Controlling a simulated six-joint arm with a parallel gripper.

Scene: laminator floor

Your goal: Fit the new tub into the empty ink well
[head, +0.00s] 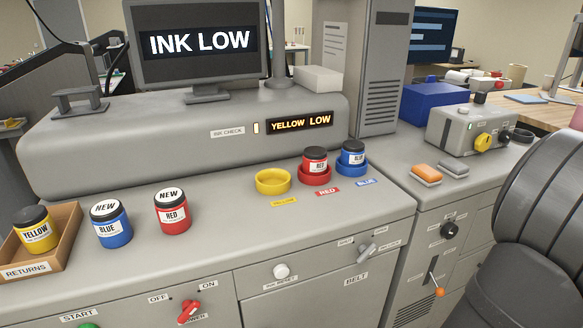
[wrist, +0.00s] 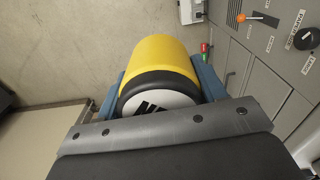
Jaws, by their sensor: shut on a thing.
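My gripper (wrist: 163,84) is shut on a yellow tub (wrist: 166,62) in the wrist view, its blue fingers on either side. The tub has a black lid with a white top; its dark lettering is partly hidden. The held tub and my gripper do not show in the head view, where only part of my arm is at the right. The yellow ink well (head: 273,190) is an empty ring on the counter, behind a YELLOW label. The red well (head: 314,180) holds a red tub and the blue well (head: 352,170) holds a blue tub.
Tubs marked NEW, one blue (head: 111,225) and one red (head: 173,212), stand on the counter at left. A RETURNS tray (head: 66,240) holds another yellow tub. The screen (head: 199,42) reads INK LOW; a display (head: 300,121) reads YELLOW LOW. Counter before the wells is clear.

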